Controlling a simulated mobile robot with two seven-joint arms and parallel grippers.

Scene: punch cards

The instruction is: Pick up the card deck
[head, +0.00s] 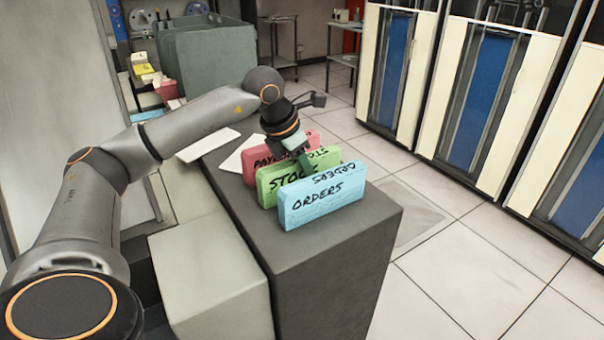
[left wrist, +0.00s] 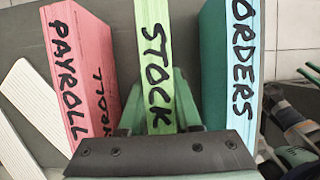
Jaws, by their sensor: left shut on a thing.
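Three labelled card decks stand on edge in a row on a dark grey cabinet (head: 345,255). The blue ORDERS deck (head: 322,205) is at the front, the green STOCK deck (head: 275,183) in the middle and the pink PAYROLL deck (head: 263,155) behind. My left gripper (head: 304,160) reaches down from above and is shut on the STOCK deck. In the left wrist view its fingers (left wrist: 158,115) lie on both sides of the green deck (left wrist: 157,62). PAYROLL (left wrist: 75,75) is to the left and ORDERS (left wrist: 240,65) to the right.
White card stacks (head: 208,144) lie behind the decks on the cabinet. A lower light grey block (head: 210,275) stands to its left. Tall cabinets with blue panels (head: 480,95) line the right, with open tiled floor (head: 455,270) between. A grey bin (head: 210,60) stands behind.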

